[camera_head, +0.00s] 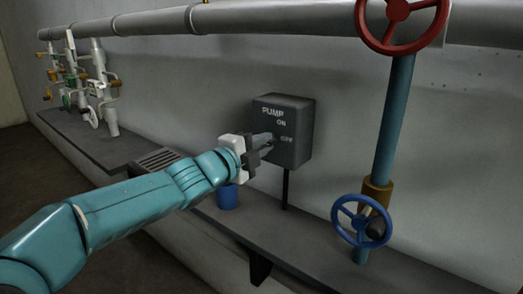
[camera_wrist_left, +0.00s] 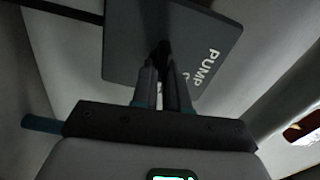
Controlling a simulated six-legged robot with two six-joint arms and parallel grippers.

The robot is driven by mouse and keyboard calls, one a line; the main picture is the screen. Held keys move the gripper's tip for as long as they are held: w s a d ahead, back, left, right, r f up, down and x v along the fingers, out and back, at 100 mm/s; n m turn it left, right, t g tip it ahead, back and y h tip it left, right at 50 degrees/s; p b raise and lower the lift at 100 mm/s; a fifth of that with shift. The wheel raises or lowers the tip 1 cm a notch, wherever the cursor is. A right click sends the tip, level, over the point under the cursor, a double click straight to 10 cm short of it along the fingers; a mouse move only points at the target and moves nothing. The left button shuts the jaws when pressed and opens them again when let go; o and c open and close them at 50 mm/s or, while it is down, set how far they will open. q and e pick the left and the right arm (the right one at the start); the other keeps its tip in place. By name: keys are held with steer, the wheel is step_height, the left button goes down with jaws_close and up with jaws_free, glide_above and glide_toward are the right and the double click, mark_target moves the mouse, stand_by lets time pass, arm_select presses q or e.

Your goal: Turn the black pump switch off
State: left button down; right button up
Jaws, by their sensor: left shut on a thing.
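My left gripper (camera_head: 270,138) is at the front of the box, left of the OFF lettering. In the left wrist view its two fingers (camera_wrist_left: 163,80) are shut on the black pump switch (camera_wrist_left: 164,50), in front of the box face (camera_wrist_left: 195,30). The fingers hide most of the switch, and its exact setting cannot be told. My right gripper is not in view.
A blue cup-like container (camera_head: 227,197) stands on the grey ledge (camera_head: 330,240) below my left gripper. A blue handwheel (camera_head: 361,221) and a red handwheel (camera_head: 400,12) sit on the pipe at right. White valves (camera_head: 98,85) stand at far left.

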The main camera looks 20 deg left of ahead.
arm_select(q)
steer(key=shift+a+m, duration=0.1)
steer(key=shift+m, duration=0.4)
steer(key=shift+r, duration=0.15)
steer(key=c, duration=1.1)
jaws_free()
steer(key=shift+w, duration=0.1)
steer(key=shift+c, duration=0.2)
steer(key=v, duration=1.6)
